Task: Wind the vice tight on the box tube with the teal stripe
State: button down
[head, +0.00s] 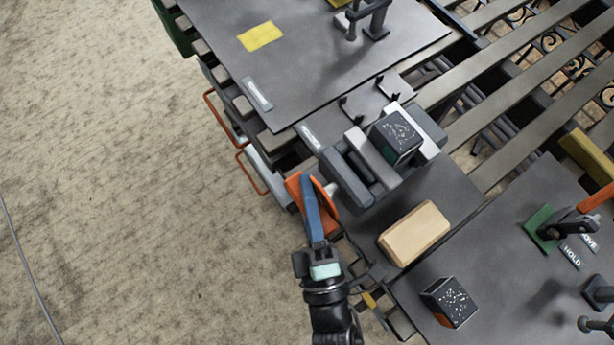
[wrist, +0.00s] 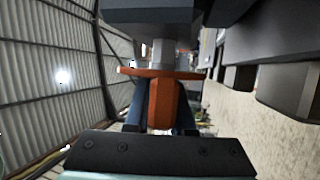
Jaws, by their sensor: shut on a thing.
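The grey vice (head: 347,185) sits near the middle of the head view, with pale jaw plates. A dark speckled box-shaped piece (head: 397,138) stands between its jaws. The orange handle (head: 326,208) is at the vice's near left end. My gripper (head: 309,182) is shut on this handle. In the wrist view the orange handle (wrist: 163,104) shows between the two blue fingers of my gripper (wrist: 161,95), with its grey shaft running to the vice. The tube is hidden there.
A second dark speckled box (head: 449,302) and a tan block (head: 414,233) lie right of my arm. A green base with an orange lever (head: 577,222) stands at right. A dark tabletop with a yellow patch (head: 262,36) lies behind. The floor at left is open.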

jog(key=shift+m+t+b, duration=0.3)
jog(key=shift+t+b, duration=0.3)
jog(key=shift+b, duration=0.25)
jog(key=shift+a+r, duration=0.1)
jog(key=c, duration=0.8)
grip_release()
jog(key=shift+o, duration=0.2)
jog(key=b+v, duration=0.1)
jog(key=v, duration=0.6)
jog(key=shift+s+b, duration=0.25)
jog(key=shift+b, duration=0.05)
